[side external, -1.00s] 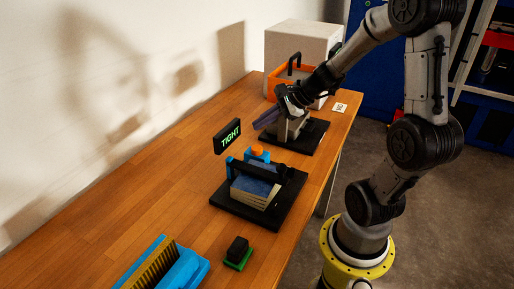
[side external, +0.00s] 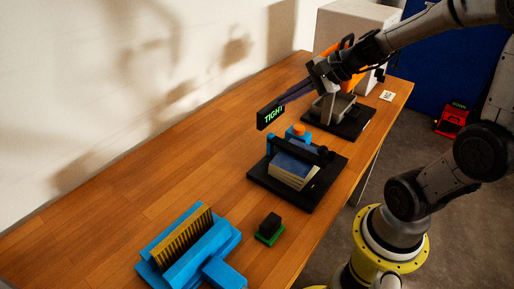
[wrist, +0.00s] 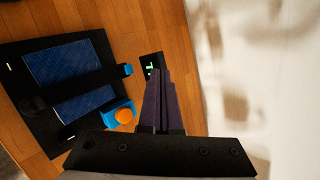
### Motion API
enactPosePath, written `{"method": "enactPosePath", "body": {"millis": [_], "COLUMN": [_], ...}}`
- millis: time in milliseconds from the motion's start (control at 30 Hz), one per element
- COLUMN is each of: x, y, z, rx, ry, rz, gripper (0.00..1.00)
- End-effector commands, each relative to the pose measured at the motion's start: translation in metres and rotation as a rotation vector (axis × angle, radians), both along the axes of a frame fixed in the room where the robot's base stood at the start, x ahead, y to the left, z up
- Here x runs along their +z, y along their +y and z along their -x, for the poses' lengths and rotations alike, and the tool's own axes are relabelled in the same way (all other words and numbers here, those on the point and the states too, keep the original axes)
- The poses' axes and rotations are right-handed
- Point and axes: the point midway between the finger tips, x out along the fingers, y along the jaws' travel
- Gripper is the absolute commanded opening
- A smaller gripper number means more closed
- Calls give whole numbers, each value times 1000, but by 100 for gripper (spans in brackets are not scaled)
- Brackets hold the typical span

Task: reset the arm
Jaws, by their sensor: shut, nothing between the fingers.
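My gripper (side external: 281,101) is in the upper middle of the side external view, above the table. Its long dark purple fingers are shut together with nothing between them. They point down and left, and their tips overlap the small black sign (side external: 270,115) with green letters reading TIGHT; I cannot tell whether they touch it. In the wrist view the shut fingers (wrist: 158,78) lie over the sign (wrist: 151,63) too and cover part of it.
A black clamp stand (side external: 323,186) holds a blue-topped block (side external: 292,170), with an orange knob (side external: 299,129) behind. A grey fixture (side external: 330,108) stands under my wrist. A blue brush holder (side external: 190,248) and a black-green block (side external: 270,228) are in front. The left of the table (side external: 110,195) is clear.

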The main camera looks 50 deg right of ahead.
Motion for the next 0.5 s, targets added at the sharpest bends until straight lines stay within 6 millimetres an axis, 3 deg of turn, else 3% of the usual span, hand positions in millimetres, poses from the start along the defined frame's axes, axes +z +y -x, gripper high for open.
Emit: {"method": "enactPosePath", "body": {"millis": [33,100,233,367,500], "x": [15,28,39,38,32], "y": [33,68,113,120,102], "z": [8,28,79,125,156], "rx": [136,326,695,1002,1224], "ry": [-29,-58,-115,-153,-142], "rz": [81,208,497,799,1075], "gripper": [0,0,0,0,0]}}
